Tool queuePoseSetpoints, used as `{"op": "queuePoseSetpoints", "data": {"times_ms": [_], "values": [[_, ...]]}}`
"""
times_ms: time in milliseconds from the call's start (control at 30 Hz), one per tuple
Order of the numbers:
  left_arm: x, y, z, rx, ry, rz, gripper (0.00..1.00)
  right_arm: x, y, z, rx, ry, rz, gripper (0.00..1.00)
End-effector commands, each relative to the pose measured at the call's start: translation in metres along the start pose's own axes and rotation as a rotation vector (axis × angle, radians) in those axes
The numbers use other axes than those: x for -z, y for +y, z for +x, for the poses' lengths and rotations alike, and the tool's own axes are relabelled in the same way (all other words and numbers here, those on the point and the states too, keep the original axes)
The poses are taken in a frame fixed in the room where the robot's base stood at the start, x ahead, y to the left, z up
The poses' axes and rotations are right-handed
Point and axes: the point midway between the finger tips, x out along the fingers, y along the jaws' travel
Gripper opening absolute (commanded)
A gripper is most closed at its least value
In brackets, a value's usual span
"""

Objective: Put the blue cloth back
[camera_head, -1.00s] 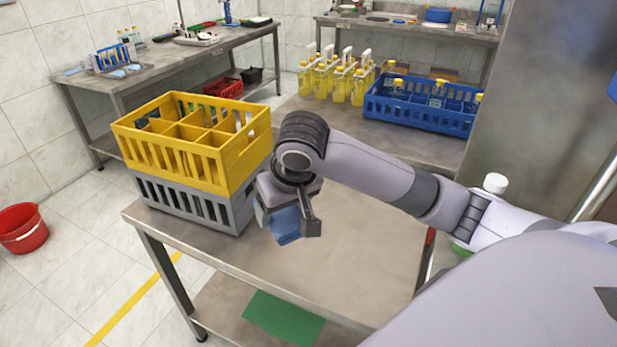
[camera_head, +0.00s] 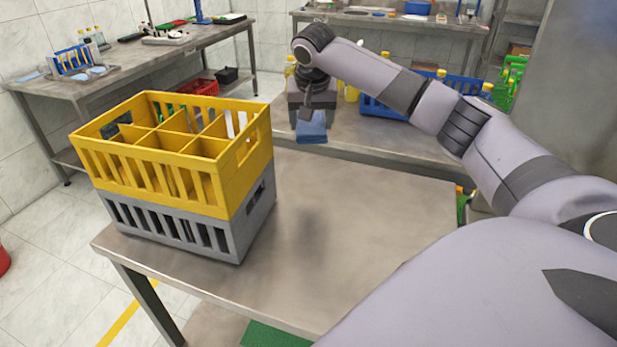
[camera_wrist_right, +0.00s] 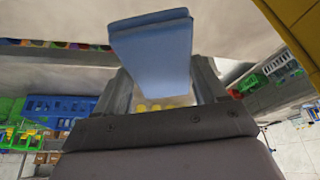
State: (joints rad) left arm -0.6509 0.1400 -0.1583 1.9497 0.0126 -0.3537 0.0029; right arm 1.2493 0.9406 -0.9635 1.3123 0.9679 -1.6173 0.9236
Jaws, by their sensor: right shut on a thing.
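The blue cloth (camera_head: 311,127) is a small folded pad hanging from my right gripper (camera_head: 309,108) in the head view. It is held in the air above the metal table, to the right of the stacked crates. In the right wrist view the cloth (camera_wrist_right: 152,50) is between the two fingers of my right gripper (camera_wrist_right: 160,85), which is shut on it. My left gripper is not in view.
A yellow crate (camera_head: 160,150) with compartments sits on a grey crate (camera_head: 240,222) at the left of the near table (camera_head: 330,215). The table's middle is clear. Blue crates with bottles (camera_head: 375,107) stand on the table behind. A side table (camera_head: 120,60) holds trays and bottles.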

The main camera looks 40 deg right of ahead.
Motion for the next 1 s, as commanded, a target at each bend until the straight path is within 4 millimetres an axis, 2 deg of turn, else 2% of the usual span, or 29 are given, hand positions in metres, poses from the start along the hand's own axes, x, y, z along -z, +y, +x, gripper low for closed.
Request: {"op": "queuePoseSetpoints", "data": {"times_ms": [100, 333, 567, 800, 1000], "values": [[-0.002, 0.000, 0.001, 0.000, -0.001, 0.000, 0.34, -0.014, 0.001, 0.032, -0.004, -0.003, -0.002, 0.47], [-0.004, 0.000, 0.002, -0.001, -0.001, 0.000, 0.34, -0.035, 0.000, 0.084, -0.002, -0.002, -0.002, 0.47], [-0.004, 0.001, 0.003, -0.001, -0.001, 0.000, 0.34, -0.044, -0.001, 0.104, 0.001, 0.000, -0.001, 0.47], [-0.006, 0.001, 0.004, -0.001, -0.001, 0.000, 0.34, -0.057, 0.000, 0.136, 0.000, -0.001, -0.002, 0.47], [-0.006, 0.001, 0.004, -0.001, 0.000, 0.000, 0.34, -0.060, -0.001, 0.142, 0.001, 0.000, -0.001, 0.47]]}}
